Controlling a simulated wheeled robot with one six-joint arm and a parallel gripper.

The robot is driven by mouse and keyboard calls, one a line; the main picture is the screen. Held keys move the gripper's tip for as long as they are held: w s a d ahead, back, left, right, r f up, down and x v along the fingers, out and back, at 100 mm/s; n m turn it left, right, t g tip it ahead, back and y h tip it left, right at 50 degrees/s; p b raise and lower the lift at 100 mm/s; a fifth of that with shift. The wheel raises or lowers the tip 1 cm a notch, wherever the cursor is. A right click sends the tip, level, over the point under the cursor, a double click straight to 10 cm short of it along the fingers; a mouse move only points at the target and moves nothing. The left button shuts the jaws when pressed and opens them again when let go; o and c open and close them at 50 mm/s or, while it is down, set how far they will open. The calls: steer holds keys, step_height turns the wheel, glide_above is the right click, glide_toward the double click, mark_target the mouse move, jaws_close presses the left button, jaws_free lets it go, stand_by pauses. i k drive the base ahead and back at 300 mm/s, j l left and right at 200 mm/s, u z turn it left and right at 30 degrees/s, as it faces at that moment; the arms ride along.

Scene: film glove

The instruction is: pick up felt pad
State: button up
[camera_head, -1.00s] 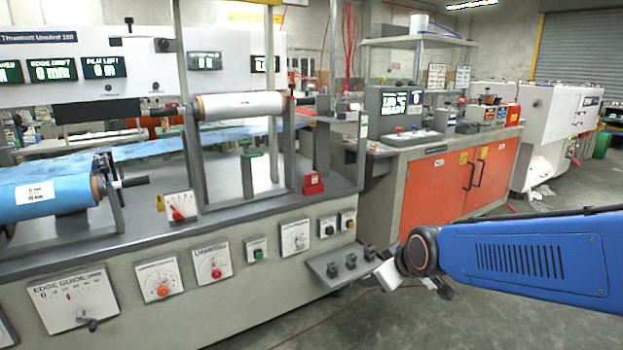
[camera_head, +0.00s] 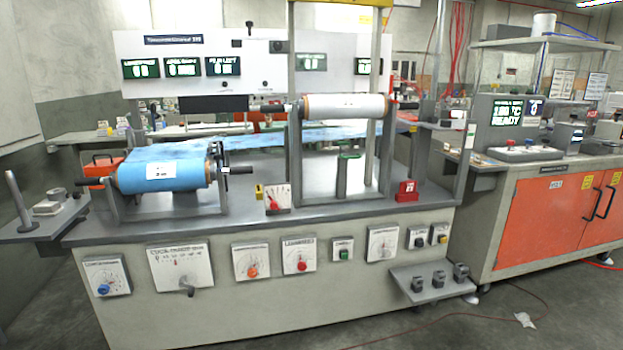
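I cannot make out a felt pad for certain. A small green-topped grey block (camera_head: 348,172) stands on the machine's deck under the white roller, but I cannot tell what its top is made of. A grey side shelf (camera_head: 45,224) at the left carries a small pale object (camera_head: 47,207) and an upright post; the pale object is too small to identify. My gripper is not in view.
The long grey machine (camera_head: 270,285) fills the middle, with a blue film roll (camera_head: 162,177) at left and a white roller (camera_head: 345,107). A low foot-switch shelf (camera_head: 432,288) juts from its front right. An orange-doored cabinet (camera_head: 550,222) stands right. Floor at lower right is mostly clear, with a thin red cable.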

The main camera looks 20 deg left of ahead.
mark_target(44, 209)
steer(key=u, duration=2.15)
